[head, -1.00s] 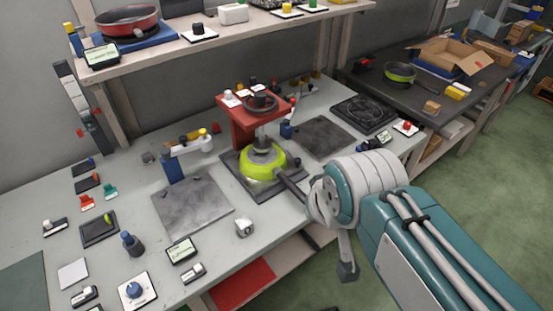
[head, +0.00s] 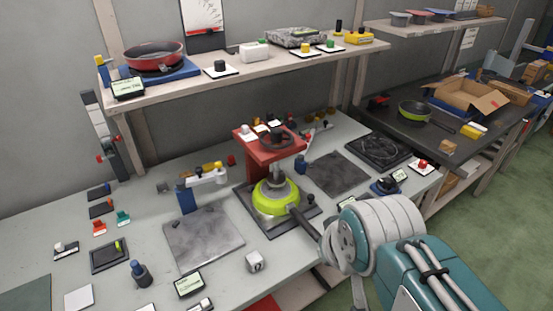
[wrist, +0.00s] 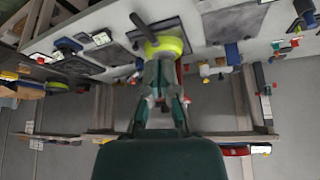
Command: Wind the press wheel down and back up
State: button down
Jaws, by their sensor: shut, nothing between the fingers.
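The red press (head: 262,155) stands on the bench with its dark wheel (head: 279,141) on top. A lime-green pan (head: 270,205) sits below it on a dark plate, handle toward the lower right. A grey stepped part stands over the pan's middle; I cannot tell whether it touches.
A grey plate (head: 204,238) and a blue-based swing arm (head: 188,198) are left of the press. A dark plate (head: 338,174) and a black burner plate (head: 379,150) are to its right. A shelf (head: 215,85) with a red pan (head: 153,56) runs behind. Several small controls crowd the bench's left.

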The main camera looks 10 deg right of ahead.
aim_at(275, 133)
jog(key=i+l+u, duration=0.45)
jog(key=l, duration=0.15)
jog(key=i+l+u, duration=0.1)
jog(key=l+u, duration=0.15)
